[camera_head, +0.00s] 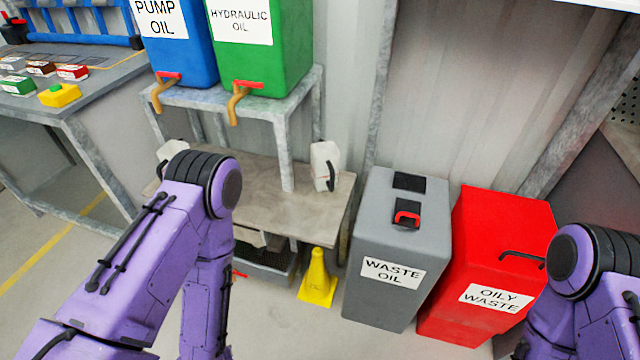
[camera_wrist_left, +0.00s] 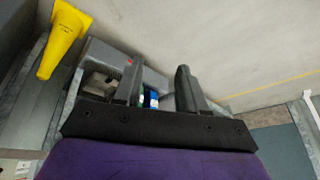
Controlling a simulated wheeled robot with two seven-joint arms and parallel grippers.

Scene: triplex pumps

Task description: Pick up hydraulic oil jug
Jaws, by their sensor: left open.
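Two white jugs with dark handles stand on the low bench under the oil tanks. One jug (camera_head: 326,166) is at the bench's right end, in clear view. The other jug (camera_head: 172,151) is at the left, partly hidden behind my left arm. I cannot read a label on either, so I cannot tell which holds hydraulic oil. My left gripper (camera_wrist_left: 158,86) is open in the left wrist view, with no jug between its fingers. In the head view it is hidden or below the frame. My right arm shows at the right edge; its gripper is out of view.
The green hydraulic oil tank (camera_head: 262,60) and blue pump oil tank (camera_head: 182,55) stand above the bench (camera_head: 265,205). A yellow cone (camera_head: 317,279), grey waste oil bin (camera_head: 395,245) and red oily waste bin (camera_head: 490,265) stand to the right. A workbench (camera_head: 95,90) is at left.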

